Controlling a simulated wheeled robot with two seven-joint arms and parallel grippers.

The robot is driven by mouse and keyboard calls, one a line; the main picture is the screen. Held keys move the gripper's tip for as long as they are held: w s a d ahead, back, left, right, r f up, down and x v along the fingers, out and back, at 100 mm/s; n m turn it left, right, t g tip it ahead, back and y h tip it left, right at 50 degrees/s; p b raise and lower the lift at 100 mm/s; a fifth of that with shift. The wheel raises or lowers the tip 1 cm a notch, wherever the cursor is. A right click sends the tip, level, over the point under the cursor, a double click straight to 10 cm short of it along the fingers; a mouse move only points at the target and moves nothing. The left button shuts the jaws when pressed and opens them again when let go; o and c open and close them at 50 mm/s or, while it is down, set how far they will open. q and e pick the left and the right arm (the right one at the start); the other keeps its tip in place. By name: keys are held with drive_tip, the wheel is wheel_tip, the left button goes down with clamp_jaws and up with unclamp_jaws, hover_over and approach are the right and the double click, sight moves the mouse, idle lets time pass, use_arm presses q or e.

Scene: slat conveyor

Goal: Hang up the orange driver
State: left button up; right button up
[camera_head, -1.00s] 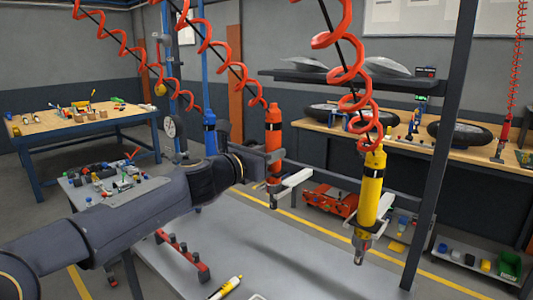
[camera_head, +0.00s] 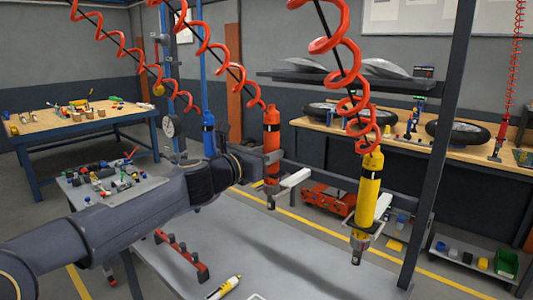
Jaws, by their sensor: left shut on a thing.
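The orange driver (camera_head: 271,132) hangs upright, its top joined to a red coiled hose. My left gripper (camera_head: 268,158) is shut on its body; the arm reaches in from the left and the fingers are partly hidden by the driver and the wrist. A pale bracket (camera_head: 294,178) on the dark rail is just right of the driver's lower part. I cannot tell whether they touch. The yellow driver (camera_head: 369,190) hangs upright in a bracket to the right. The blue driver (camera_head: 208,130) hangs to the left, behind my arm. My right gripper is not in view.
A grey table (camera_head: 290,262) below holds a red rack (camera_head: 182,254) and a yellow-and-white tool (camera_head: 225,287). A dark post (camera_head: 439,150) stands at the right. Coiled hoses (camera_head: 235,70) hang overhead. Workbenches line the back.

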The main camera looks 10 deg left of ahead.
use_arm(q)
drive_tip(key=shift+f+b, duration=1.65)
idle(0.9)
drive_tip(key=shift+p, duration=0.35)
drive_tip(key=shift+f+b, duration=0.3)
drive_tip(key=shift+b, duration=0.05)
idle(0.9)
drive_tip(key=o, duration=1.1)
drive_tip(key=shift+o, duration=0.2)
drive_tip(key=shift+f, duration=0.2)
